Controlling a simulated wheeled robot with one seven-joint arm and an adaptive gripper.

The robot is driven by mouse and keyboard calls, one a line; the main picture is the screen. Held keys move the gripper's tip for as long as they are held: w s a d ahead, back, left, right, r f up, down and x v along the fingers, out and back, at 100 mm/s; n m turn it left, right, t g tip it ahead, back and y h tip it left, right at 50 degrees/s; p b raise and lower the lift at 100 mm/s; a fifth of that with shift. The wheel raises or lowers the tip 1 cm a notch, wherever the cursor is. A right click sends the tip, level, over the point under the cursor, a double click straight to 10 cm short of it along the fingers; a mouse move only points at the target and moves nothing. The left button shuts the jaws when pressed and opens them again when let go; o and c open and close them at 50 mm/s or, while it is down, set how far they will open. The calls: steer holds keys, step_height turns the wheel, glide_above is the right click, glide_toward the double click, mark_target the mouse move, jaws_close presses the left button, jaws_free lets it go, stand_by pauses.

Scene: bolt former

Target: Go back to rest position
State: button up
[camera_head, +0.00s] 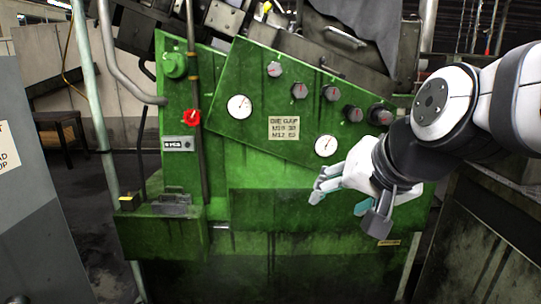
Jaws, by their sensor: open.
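My gripper (338,198) is at the right of the head view, on the end of my white and black arm. Its teal-tipped fingers point down and left and stand apart, with nothing seen between them. It is in front of the lower right part of the green bolt former (275,177). The machine's slanted panel carries two white gauges, one at the left (239,106) and one at the lower right (326,146), close above my gripper. I cannot tell how far the fingers are from the machine face.
Several dark knobs run along the panel top, including one with a red mark (299,91). A red knob (193,118) sits left of a paper label (284,128). A grey cabinet (30,190) stands at the left and a dark panel (480,235) at the right. Pipes (88,95) rise at the left.

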steer(key=s+d+f+n+g+h, duration=0.1)
steer(key=s+d+f+g, duration=0.15)
steer(key=s, duration=0.55)
steer(key=s+d+f+n+g+h, duration=0.1)
steer(key=s+d+f+g, duration=0.15)
steer(key=s, duration=0.55)
steer(key=s+d+f+n+g, duration=0.1)
steer(key=s+d+f+g, duration=0.15)
steer(key=s, duration=0.55)
step_height(320, 180, up, 12)
steer(key=t+p, duration=0.3)
steer(key=p, duration=0.9)
steer(key=shift+w+r, duration=0.15)
steer(key=shift+w, duration=0.05)
